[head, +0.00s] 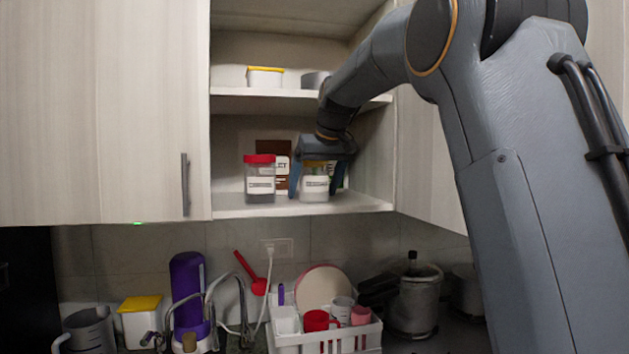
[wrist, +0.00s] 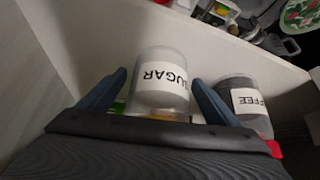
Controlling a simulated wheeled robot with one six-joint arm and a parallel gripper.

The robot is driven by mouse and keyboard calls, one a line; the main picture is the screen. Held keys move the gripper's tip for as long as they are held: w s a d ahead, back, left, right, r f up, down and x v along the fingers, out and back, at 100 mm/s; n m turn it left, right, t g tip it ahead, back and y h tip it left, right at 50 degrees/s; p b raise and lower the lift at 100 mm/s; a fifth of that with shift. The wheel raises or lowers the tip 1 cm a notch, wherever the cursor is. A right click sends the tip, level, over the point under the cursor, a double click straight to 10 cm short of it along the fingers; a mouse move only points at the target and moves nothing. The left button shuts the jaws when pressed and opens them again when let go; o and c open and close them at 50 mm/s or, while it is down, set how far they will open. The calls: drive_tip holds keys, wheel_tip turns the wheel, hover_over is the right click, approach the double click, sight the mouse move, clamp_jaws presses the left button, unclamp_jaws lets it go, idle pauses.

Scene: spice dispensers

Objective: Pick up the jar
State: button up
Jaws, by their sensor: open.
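A clear jar with a yellow lid and a white label (head: 314,187) stands on the lower shelf of the open cabinet. In the wrist view its label reads SUGAR (wrist: 163,80). My gripper (head: 318,185) is open, with one blue finger on each side of this jar. The wrist view shows the fingers (wrist: 160,85) beside it, apart from its walls as far as I can tell. A second jar with a red lid (head: 260,180) stands to the left; its label in the wrist view ends in FFEE (wrist: 247,103).
Brown and white packages (head: 275,165) stand behind the jars. The cabinet's right wall (head: 375,150) is close to my gripper, and the upper shelf (head: 290,93) is above. A dish rack (head: 330,338) and pots are on the counter below.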

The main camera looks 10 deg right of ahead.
drive_tip(key=c, duration=1.6)
drive_tip(key=shift+r, duration=0.1)
drive_tip(key=shift+c, duration=0.4)
drive_tip(key=shift+r, duration=0.1)
